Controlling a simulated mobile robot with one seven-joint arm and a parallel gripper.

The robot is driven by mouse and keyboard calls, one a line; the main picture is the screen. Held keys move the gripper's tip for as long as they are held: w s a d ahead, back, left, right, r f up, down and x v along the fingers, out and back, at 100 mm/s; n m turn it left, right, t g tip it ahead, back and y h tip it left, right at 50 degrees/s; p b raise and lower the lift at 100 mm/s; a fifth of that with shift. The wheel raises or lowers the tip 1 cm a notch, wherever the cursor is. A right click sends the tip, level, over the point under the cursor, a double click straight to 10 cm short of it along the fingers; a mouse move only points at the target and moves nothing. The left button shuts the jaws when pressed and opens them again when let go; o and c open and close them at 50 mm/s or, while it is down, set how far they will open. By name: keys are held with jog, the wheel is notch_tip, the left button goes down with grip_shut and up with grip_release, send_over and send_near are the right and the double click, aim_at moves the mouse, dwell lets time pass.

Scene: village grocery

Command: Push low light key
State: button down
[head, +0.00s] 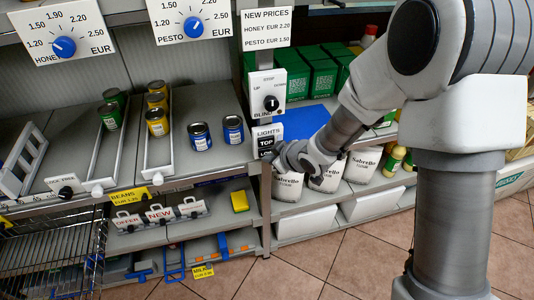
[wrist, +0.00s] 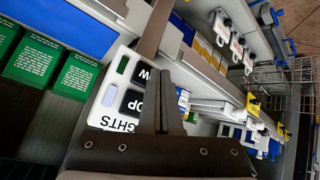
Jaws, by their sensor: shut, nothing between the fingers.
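The white LIGHTS panel (head: 267,132) is on the post at the shelf end. It carries a black TOP key (head: 266,142) and, below it, a black LOW key (head: 265,154). In the wrist view the panel appears upside down, with the LOW key (wrist: 139,76) above the TOP key (wrist: 131,102). A green strip (wrist: 122,65) is beside the LOW key and a grey strip is beside TOP. My gripper (head: 279,152) is shut and empty, close to the LOW key. Its fingers (wrist: 163,65) hide the keys' right parts in the wrist view. I cannot tell whether they touch.
The BLIND switch (head: 271,103) is just above the panel. Flour bags (head: 287,187) stand on the shelf below and right of my gripper. Green boxes (head: 318,75) are behind. Shelves with cans (head: 200,135) lie to the left. The tiled floor in front is clear.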

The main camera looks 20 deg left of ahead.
dwell(0.5)
jog(key=shift+s+d, duration=0.15)
jog(key=shift+s, duration=0.15)
jog(key=s+d+b, duration=0.2)
jog(key=s+d, duration=0.1)
jog(key=s, duration=0.2)
dwell(0.4)
jog(key=shift+d, duration=0.1)
jog(key=s+d+r+m+t+h+p, duration=0.15)
jog(key=d+r+m+h+p, duration=0.5)
jog(key=d+r, duration=1.25)
jog(key=s+d+r+m+g+p, duration=0.1)
jog(key=s+d+r+m+p, duration=0.1)
jog(key=s+r, duration=0.4)
jog(key=s+d+r+m+g+p, duration=0.1)
jog(key=s+d+r+m, duration=0.3)
jog(key=s, duration=0.5)
notch_tip(320, 180, up, 2)
jog(key=shift+s+r+m+p, duration=0.25)
jog(key=shift+m+p, duration=0.4)
jog(key=shift+p, duration=0.25)
